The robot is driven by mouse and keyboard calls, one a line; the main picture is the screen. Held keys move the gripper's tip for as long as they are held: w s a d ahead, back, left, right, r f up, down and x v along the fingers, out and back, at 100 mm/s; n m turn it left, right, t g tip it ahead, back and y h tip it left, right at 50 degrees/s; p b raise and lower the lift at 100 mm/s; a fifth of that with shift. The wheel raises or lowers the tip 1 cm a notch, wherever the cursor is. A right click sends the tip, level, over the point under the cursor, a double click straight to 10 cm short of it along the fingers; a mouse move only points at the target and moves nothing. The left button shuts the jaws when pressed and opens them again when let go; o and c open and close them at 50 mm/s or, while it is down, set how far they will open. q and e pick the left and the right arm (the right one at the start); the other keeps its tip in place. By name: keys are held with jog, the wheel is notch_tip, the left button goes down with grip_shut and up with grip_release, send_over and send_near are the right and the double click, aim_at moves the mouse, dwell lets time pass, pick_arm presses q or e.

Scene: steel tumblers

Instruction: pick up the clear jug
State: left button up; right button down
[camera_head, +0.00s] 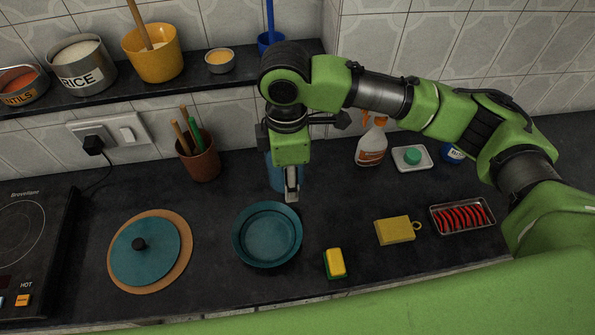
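My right arm comes in from the right, and its gripper (291,186) points down over the counter behind the teal pan. The fingers show nearly edge-on, so I cannot tell whether they are open or shut. A bluish vessel (275,176) stands just behind and to the left of the fingers, mostly hidden by the gripper. It may be the clear jug, but its shape and handle cannot be made out. I cannot tell whether the fingers touch it. No other clear jug shows. My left gripper is not in view.
A teal pan (268,262) sits just in front of the gripper. A utensil pot (201,162) stands to the left, a spray bottle (371,146) to the right. A shelf (110,99) with bowls runs behind.

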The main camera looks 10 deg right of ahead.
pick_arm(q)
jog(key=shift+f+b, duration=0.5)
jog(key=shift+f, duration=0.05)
pick_arm(e)
jog(key=shift+s+a+r, duration=0.6)
jog(key=shift+s+a, duration=0.25)
jog(key=shift+s, duration=0.1)
jog(key=shift+s+a+r, duration=0.6)
jog(key=shift+s+a, duration=0.2)
jog(key=shift+s, duration=0.15)
jog(key=shift+s, duration=0.1)
jog(key=shift+a, duration=0.1)
